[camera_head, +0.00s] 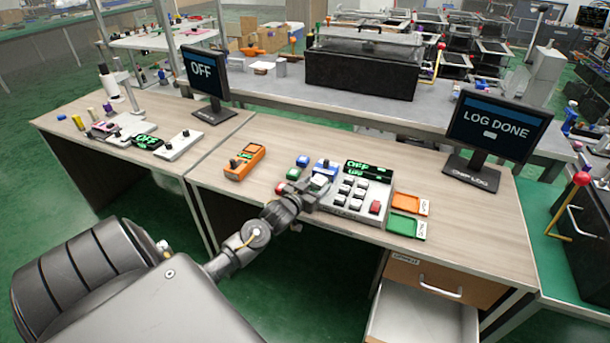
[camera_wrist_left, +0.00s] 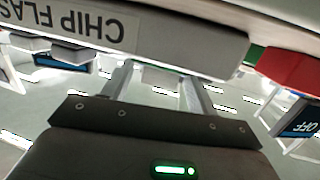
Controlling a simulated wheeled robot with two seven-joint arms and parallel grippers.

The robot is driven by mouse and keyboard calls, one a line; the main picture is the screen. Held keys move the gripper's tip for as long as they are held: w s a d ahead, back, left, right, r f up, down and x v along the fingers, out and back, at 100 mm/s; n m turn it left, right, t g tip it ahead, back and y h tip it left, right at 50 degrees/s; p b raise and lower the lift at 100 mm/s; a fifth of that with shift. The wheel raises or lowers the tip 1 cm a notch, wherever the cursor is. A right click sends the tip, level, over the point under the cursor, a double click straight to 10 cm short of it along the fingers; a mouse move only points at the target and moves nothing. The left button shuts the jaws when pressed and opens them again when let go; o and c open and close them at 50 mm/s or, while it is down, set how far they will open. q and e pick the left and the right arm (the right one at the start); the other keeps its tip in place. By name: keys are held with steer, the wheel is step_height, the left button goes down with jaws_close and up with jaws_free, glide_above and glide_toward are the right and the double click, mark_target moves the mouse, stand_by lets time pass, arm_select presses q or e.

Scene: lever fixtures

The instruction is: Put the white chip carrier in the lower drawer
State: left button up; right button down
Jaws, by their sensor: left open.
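My left gripper (camera_head: 314,190) is open at the front left of the chip flasher (camera_head: 357,193), by its blue part (camera_head: 326,169). A small whitish piece (camera_head: 319,182) at the fingertips may be the white chip carrier; the gripper partly hides it. In the left wrist view the open fingers (camera_wrist_left: 157,88) reach up to the grey flasher body (camera_wrist_left: 190,50), whose label reads upside down. The lower drawer (camera_head: 425,312) is pulled out, with its pale inside showing. The upper drawer (camera_head: 440,283) above it looks shut. My right gripper is not in view.
Orange (camera_head: 411,204) and green (camera_head: 407,226) trays lie right of the flasher. An orange handheld device (camera_head: 245,162) and small blue and green blocks lie to its left. One monitor (camera_head: 498,125) reads LOG DONE, another (camera_head: 204,75) OFF. The right end of the desk is clear.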

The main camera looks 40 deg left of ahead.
arm_select(q)
steer(key=v, duration=1)
steer(key=shift+s, duration=0.4)
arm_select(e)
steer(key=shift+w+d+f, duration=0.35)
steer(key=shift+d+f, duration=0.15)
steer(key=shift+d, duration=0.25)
arm_select(q)
steer(key=shift+d+f, duration=0.1)
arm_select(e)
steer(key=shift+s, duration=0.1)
